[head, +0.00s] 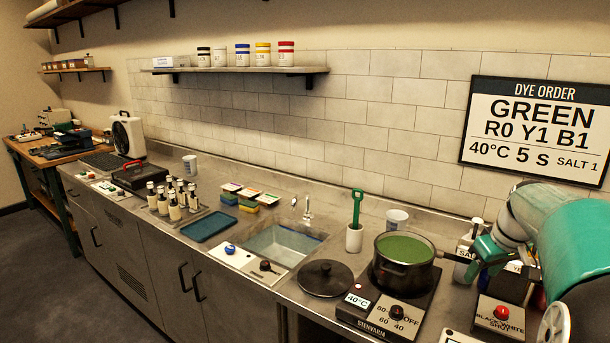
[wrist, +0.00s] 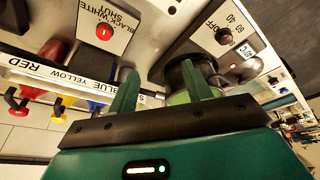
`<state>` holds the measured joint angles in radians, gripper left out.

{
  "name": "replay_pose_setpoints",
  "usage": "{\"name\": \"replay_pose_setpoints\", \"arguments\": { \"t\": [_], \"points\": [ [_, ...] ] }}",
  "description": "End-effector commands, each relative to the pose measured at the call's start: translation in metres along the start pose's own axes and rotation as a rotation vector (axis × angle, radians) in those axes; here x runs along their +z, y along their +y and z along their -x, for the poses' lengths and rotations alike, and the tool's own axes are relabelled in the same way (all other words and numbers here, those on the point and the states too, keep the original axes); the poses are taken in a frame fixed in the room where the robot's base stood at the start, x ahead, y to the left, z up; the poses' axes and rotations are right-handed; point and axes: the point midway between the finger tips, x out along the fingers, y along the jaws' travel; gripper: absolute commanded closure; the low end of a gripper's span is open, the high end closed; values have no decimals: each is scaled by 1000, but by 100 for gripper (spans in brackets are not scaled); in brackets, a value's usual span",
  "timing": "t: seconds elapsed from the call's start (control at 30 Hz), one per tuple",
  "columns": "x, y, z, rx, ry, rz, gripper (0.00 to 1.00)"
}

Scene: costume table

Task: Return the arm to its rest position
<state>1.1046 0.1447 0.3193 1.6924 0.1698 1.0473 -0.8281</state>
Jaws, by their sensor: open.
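My gripper (head: 480,262) is at the right of the head view, at the end of my green and white arm. It is just right of the pot's handle and in front of a white bottle marked "SAL". In the wrist view my gripper (wrist: 159,82) shows two green fingers, apart, with nothing held between them. The dark pot (head: 403,268) holds green liquid and stands on the hot plate (head: 372,312); part of it shows in the wrist view, partly hidden by a finger.
The dye dispenser (wrist: 75,75) with red, yellow and blue taps and a black-white unit (head: 500,313) are close to my gripper. A pot lid (head: 326,277), a cup with a green tool (head: 355,238) and a sink (head: 282,245) lie left. A dye order sign (head: 540,130) hangs behind.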

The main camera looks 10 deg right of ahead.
Motion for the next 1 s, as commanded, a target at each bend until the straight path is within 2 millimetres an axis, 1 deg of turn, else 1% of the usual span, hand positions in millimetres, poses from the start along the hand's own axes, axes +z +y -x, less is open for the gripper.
{"name": "replay_pose_setpoints", "arguments": {
  "t": [0.03, 0.07, 0.1, 0.17, 0.2, 0.27, 0.3, 0.37, 0.4, 0.5, 0.57, 0.6, 0.67, 0.7, 0.8, 0.9, 1.0],
  "points": [
    [-7, -34, 6, 12, -7, 21, 51],
    [-9, -51, 9, 19, -10, 24, 51],
    [-10, -73, 12, 27, -12, 28, 51],
    [-10, -105, 18, 37, -12, 31, 51],
    [-8, -126, 21, 44, -11, 35, 51],
    [-3, -155, 27, 54, -3, 37, 51],
    [1, -174, 30, 57, 3, 39, 51],
    [10, -201, 35, 62, 14, 40, 51],
    [16, -218, 38, 63, 22, 41, 51],
    [36, -257, 44, 60, 50, 40, 51],
    [51, -278, 47, 53, 67, 40, 51],
    [61, -291, 48, 46, 79, 38, 51],
    [76, -309, 50, 32, 99, 37, 51],
    [87, -320, 50, 21, 112, 35, 51],
    [112, -342, 48, -11, 138, 31, 51],
    [130, -355, 46, -38, 156, 25, 51],
    [139, -361, 44, -53, 164, 22, 51]
  ]
}}
